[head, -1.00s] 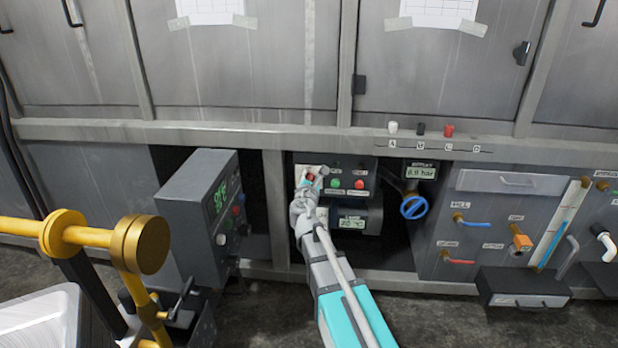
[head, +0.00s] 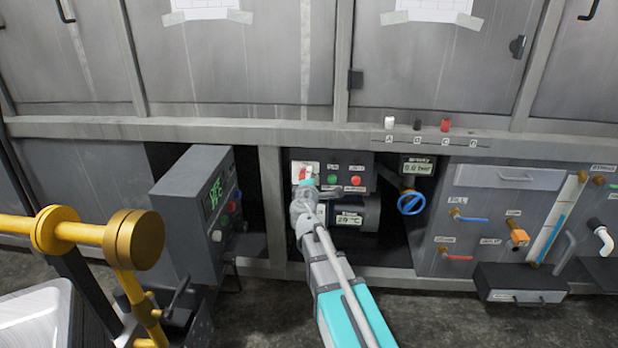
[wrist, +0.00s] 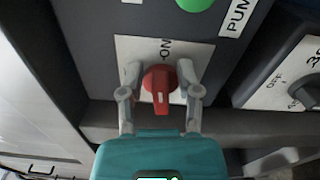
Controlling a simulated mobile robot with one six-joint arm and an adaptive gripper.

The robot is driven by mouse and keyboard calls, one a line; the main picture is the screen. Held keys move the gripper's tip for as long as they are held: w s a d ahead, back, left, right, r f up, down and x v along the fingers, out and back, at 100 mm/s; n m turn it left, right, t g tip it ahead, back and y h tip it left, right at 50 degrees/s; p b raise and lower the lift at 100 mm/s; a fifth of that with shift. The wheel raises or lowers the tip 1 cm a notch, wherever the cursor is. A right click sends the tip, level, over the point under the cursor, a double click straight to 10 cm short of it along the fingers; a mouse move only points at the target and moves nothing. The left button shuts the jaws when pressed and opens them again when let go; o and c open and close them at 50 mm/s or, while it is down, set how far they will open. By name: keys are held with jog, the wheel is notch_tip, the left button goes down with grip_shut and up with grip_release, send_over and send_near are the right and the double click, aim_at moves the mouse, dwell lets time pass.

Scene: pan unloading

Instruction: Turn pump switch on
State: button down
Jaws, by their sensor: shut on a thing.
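The red pump switch (wrist: 160,88) is a rotary knob on a white plate (wrist: 205,55) marked "ON", fixed to a dark panel. In the wrist view its grip bar points down the picture, towards my gripper. My gripper (wrist: 160,82) has one grey finger on each side of the knob and is shut on it. In the head view my gripper (head: 306,184) is at the panel's left end, just below the white plate (head: 305,168), and hides most of the switch. A green button (head: 332,179) and a red button (head: 356,180) sit to its right.
A grey control box (head: 185,200) stands left of the panel. A blue valve wheel (head: 411,203) and a pressure readout (head: 418,168) are to the right. A metal rail (head: 220,131) runs above.

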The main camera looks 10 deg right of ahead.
jog(key=shift+a+f+m, duration=0.15)
jog(key=shift+f+m, duration=0.05)
jog(key=shift+m, duration=0.7)
jog(key=c, duration=0.6)
grip_release()
jog(key=shift+c, duration=0.2)
jog(key=shift+s, duration=0.15)
jog(key=v, duration=1.1)
jog(key=shift+s, duration=0.35)
jog(key=shift+r, duration=0.1)
